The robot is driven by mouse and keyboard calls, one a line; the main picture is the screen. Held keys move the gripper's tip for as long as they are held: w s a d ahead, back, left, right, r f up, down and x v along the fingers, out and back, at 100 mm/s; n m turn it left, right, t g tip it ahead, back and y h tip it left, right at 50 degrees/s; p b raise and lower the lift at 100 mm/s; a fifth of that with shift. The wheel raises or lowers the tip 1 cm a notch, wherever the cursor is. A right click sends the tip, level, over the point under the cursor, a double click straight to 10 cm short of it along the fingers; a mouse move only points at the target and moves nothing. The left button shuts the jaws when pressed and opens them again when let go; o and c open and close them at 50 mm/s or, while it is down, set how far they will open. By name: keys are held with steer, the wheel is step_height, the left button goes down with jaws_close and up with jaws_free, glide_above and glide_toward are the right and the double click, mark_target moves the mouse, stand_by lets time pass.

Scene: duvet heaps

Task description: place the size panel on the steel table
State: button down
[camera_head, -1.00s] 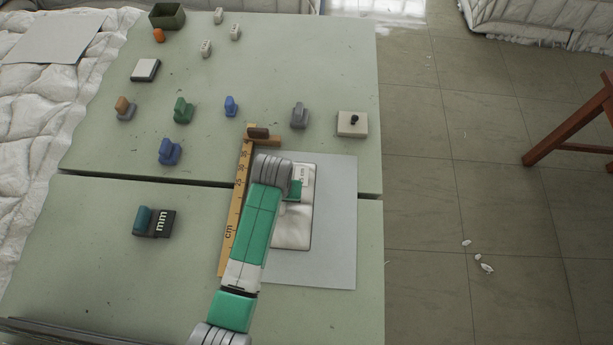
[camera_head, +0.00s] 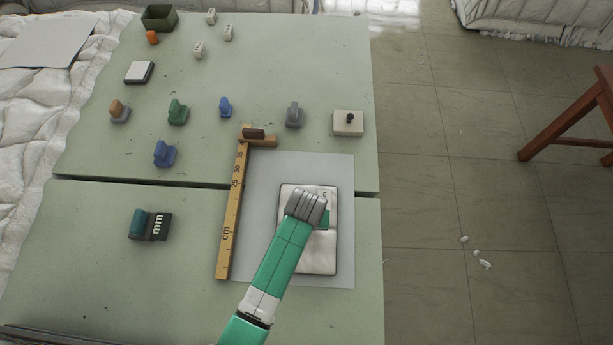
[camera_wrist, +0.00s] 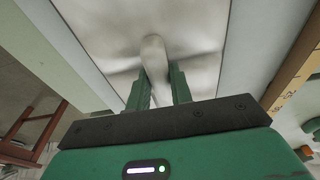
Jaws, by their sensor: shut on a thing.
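In the wrist view my gripper (camera_wrist: 160,80) is shut on a pale raised grip of the panel (camera_wrist: 200,35). I cannot tell whether the panel touches the sheet.
An L-shaped wooden ruler (camera_head: 232,215) lies along the sheet's left and top. A black "mm" block (camera_head: 157,227) is at left. Several coloured stamps and a beige box with a knob (camera_head: 348,123) stand farther back. A dark gap splits the tabletop. The lower left is mostly clear.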

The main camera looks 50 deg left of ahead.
steer(key=shift+f, duration=0.15)
steer(key=c, duration=1.3)
jaws_free()
steer(key=shift+o, duration=0.2)
step_height(320, 180, up, 12)
steer(key=s+d+p, duration=0.1)
steer(key=p, duration=0.1)
steer(key=shift+s+d, duration=0.15)
steer(key=shift+r, duration=0.2)
